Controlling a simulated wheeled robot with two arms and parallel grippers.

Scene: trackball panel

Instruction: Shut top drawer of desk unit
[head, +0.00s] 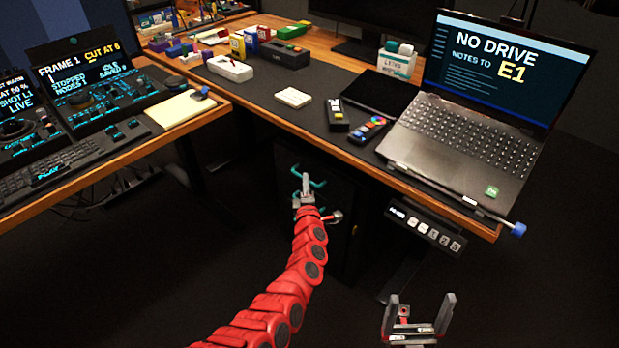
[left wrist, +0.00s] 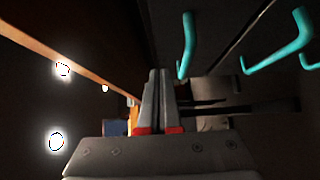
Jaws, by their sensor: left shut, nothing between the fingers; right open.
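The dark desk unit (head: 343,215) stands under the desk, mostly in shadow. A teal handle (head: 318,184) shows on it beside my left gripper, and teal handles also show at the top of the left wrist view (left wrist: 188,45). My left gripper (head: 306,178) is shut and empty, with its fingertips close to the handles. In the left wrist view its fingers (left wrist: 158,75) are together, just below the nearer handle; I cannot tell whether they touch the unit. How far the top drawer stands out is too dark to tell. My right gripper (head: 426,300) is open and empty at lower right.
The desk's wooden front edge (head: 365,172) overhangs the unit. A laptop (head: 465,150) and small devices lie on the desk. A button panel (head: 424,228) hangs under the edge at right. A side desk with consoles (head: 100,165) stands at left. Dark floor in front looks clear.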

